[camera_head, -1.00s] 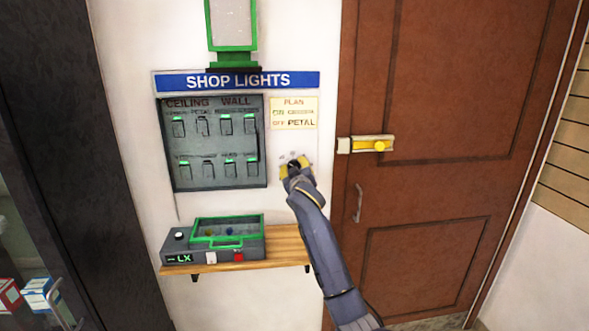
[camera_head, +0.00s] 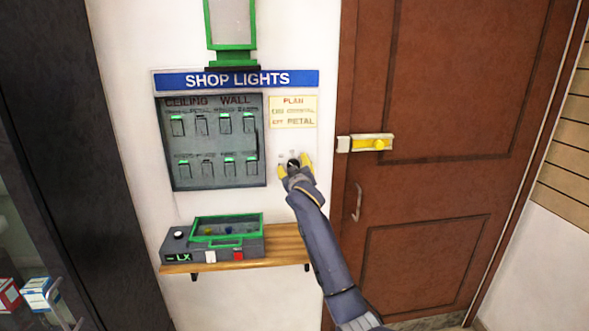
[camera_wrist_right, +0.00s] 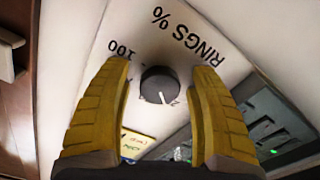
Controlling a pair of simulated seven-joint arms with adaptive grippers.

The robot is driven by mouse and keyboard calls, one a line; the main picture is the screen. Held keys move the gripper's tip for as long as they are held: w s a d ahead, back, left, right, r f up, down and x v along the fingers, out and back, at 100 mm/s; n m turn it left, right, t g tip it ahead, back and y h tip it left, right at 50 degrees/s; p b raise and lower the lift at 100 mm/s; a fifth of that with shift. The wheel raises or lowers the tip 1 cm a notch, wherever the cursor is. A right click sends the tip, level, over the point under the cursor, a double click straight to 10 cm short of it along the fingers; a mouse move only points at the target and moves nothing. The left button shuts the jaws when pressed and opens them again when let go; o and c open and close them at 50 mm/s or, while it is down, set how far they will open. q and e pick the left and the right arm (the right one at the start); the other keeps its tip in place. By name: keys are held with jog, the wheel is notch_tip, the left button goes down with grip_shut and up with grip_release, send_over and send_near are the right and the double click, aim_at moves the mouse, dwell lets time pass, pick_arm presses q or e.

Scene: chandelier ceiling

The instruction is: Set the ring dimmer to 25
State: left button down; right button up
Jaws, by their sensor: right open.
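The ring dimmer (camera_wrist_right: 160,86) is a dark round knob with a pale pointer line, on a white wall plate marked "RINGS %" and "100" in the right wrist view. The other scale marks are hidden or too small to read. In the head view, my right gripper (camera_head: 294,168) is at the wall, right of the grey switch panel, and covers most of the dimmer. In the wrist view, the yellow fingers of my right gripper (camera_wrist_right: 162,100) are open, one on each side of the knob, with gaps between. My left gripper is not in view.
The grey switch panel (camera_head: 213,180) with several switches hangs left of my right gripper. Below, a wooden shelf (camera_head: 285,245) bears a grey box with a green-framed lid (camera_head: 228,218). A brown door (camera_head: 440,190) with a yellow latch (camera_head: 372,144) stands to the right.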

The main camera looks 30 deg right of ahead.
jog(key=v, duration=1.2)
dwell(0.3)
